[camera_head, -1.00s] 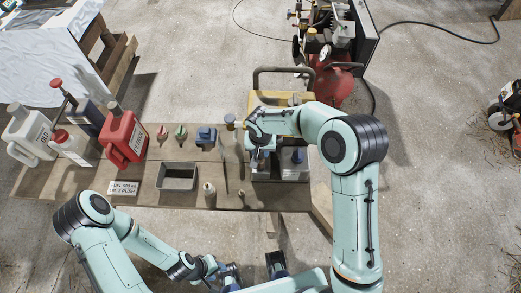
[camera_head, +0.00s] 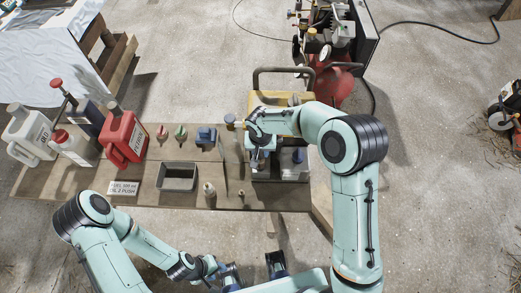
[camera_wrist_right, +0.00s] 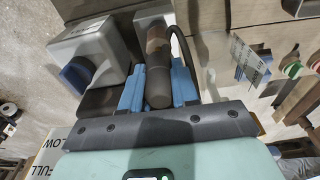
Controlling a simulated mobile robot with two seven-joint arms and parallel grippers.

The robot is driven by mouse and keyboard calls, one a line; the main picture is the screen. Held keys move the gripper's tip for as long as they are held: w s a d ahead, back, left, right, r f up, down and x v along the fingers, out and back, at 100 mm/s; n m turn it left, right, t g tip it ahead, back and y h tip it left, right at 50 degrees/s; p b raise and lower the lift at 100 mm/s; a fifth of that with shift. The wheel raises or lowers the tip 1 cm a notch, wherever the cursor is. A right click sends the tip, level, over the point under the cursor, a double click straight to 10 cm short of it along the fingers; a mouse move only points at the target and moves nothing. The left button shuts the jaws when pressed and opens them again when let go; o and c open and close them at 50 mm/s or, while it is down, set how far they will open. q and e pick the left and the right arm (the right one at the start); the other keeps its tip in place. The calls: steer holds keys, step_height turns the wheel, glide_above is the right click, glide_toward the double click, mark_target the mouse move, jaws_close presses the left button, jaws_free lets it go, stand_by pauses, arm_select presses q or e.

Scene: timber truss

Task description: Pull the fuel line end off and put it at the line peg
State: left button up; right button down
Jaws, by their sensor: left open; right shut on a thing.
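My right gripper (camera_head: 262,152) is over the machine with the yellow top on the bench, and its arm hides part of it. In the right wrist view its blue fingers (camera_wrist_right: 158,88) are shut on a brownish, rounded piece (camera_wrist_right: 157,62), which looks like the fuel line end. A dark hose (camera_wrist_right: 184,55) curves away beside it. I cannot tell whether the piece is still seated on its fitting. A small upright peg (camera_head: 241,194), possibly the line peg, stands near the bench's front edge. My left gripper (camera_head: 226,271) is open and empty, in front of the bench.
A grey box with a blue cap (camera_wrist_right: 90,60) is close beside the right fingers. An open tray (camera_head: 177,177), a small bottle (camera_head: 209,191) and a red jug (camera_head: 125,137) stand further left on the bench (camera_head: 140,203). A red compressor (camera_head: 333,84) is behind the machine.

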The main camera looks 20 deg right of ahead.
steer(key=shift+r+p, duration=0.5)
steer(key=shift+r, duration=1.05)
arm_select(q)
steer(key=shift+w+r, duration=0.25)
steer(key=shift+r, duration=0.35)
steer(key=shift+s, duration=0.1)
arm_select(e)
steer(key=shift+s+f, duration=0.1)
